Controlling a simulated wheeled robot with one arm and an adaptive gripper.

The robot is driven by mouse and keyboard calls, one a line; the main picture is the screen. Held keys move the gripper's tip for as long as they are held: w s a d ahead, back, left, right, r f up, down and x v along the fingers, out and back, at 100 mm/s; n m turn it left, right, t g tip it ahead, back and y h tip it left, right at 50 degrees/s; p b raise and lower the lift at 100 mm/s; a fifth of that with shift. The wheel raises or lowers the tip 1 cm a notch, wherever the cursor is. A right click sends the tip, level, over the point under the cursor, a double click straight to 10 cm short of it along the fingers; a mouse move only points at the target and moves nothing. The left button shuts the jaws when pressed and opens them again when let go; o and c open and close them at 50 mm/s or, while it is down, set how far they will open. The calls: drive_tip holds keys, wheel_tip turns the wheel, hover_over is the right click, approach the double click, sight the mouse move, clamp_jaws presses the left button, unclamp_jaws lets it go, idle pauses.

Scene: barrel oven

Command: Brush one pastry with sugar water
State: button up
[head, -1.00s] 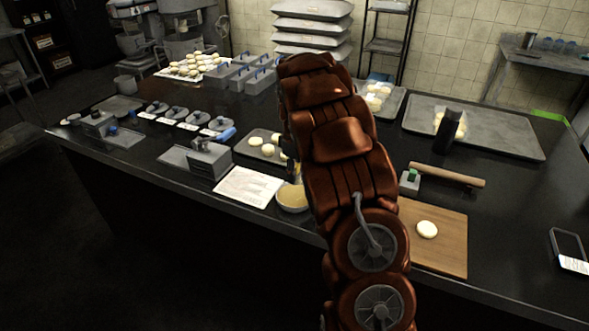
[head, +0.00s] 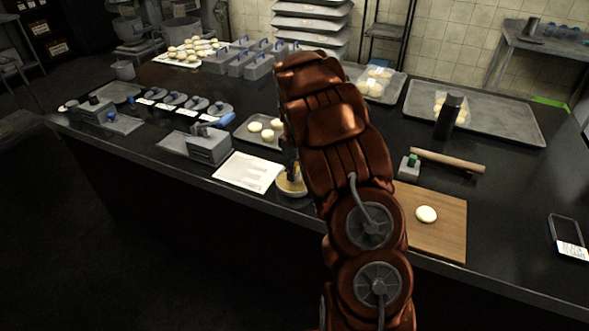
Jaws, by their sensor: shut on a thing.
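One round pale pastry (head: 426,214) lies on the wooden board (head: 448,238) at the right of the counter's front. A small bowl (head: 292,189) with yellowish contents stands near the counter's front edge, left of my arm. My gripper (head: 292,168) is mostly hidden behind my copper-brown arm. Its visible part points down at the bowl. It is shut on a thin thing that looks like the brush, whose lower end is at or in the bowl; I cannot tell whether it touches the liquid. Several pale pastries (head: 267,134) lie on a small grey tray (head: 243,130) behind the bowl.
A paper sheet (head: 247,172) and a grey box (head: 208,147) lie left of the bowl. A large tray (head: 510,122) fills the back right.

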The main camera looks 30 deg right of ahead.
drive_tip(key=shift+s+f+b, duration=0.1)
drive_tip(key=shift+f+b, duration=0.5)
idle(3.1)
drive_tip(key=shift+r, duration=0.1)
drive_tip(key=shift+r, duration=3.5)
